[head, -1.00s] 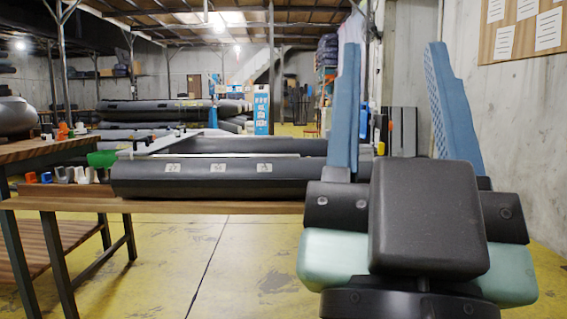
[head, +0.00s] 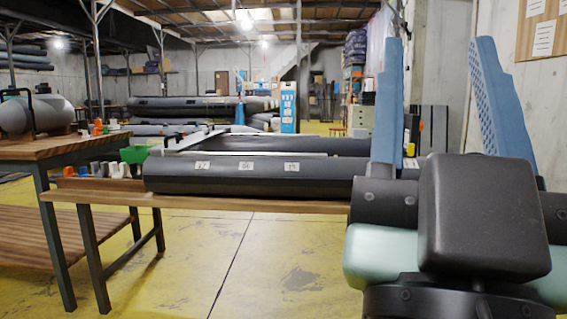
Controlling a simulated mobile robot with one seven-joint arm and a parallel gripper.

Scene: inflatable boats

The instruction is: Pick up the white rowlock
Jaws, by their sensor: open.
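A dark boat tube (head: 250,184) lies along the long bench (head: 265,204). A wooden table (head: 50,148) with a grey tank (head: 38,114) stands at the left. The yellow floor (head: 290,265) in front of the bench is clear.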

